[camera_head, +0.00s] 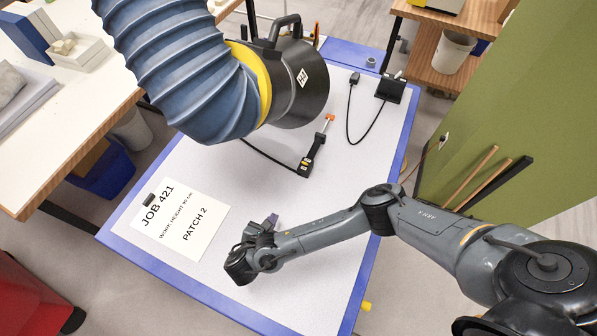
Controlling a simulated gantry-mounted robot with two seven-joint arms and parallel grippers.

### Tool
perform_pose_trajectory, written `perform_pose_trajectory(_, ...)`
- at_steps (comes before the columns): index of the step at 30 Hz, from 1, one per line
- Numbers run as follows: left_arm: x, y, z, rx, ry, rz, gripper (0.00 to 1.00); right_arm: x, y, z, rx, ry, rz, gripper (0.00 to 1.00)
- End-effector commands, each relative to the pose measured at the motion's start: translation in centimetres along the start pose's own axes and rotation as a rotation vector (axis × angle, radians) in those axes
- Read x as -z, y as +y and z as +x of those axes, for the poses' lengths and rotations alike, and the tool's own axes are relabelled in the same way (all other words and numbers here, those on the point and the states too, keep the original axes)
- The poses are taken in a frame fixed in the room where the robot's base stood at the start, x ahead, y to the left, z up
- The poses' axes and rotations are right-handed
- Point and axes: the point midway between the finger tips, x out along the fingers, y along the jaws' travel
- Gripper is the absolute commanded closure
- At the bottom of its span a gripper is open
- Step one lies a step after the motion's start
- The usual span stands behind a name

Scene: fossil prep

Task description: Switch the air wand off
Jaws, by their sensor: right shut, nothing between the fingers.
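A slim black tool with an orange tip (313,150), which looks like the air wand, lies on the pale top of the blue-edged table (393,135). A dark hose runs from it to the left, under the big hood. Its switch is too small to make out. My right gripper (269,223) is low over the table's near part, shut and empty, below and left of the wand and apart from it. The wrist partly hides its fingers. My left gripper is not in view.
A blue ribbed duct (185,70) with a black hood (300,85) hangs over the table's far left. A job sheet (180,222) lies at the left. A small black handpiece (353,79) is cabled to a black box (391,89) at the back. A green panel (500,120) stands right.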

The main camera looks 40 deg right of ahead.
Motion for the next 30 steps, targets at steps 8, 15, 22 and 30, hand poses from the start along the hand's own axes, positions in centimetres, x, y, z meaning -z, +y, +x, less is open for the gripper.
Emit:
perform_pose_trajectory(8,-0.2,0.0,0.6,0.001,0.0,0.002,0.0,-3.8,0.0,4.6,0.045,-0.198,-0.034,1.0)
perform_pose_trajectory(15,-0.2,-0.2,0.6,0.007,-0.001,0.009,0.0,-4.3,-0.1,5.1,0.053,-0.222,-0.037,1.0)
perform_pose_trajectory(22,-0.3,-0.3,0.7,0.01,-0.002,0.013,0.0,-4.3,-0.1,5.1,0.052,-0.22,-0.036,1.0)
perform_pose_trajectory(30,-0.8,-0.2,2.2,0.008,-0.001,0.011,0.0,-4.2,-0.1,6.4,0.053,-0.22,-0.034,1.0)
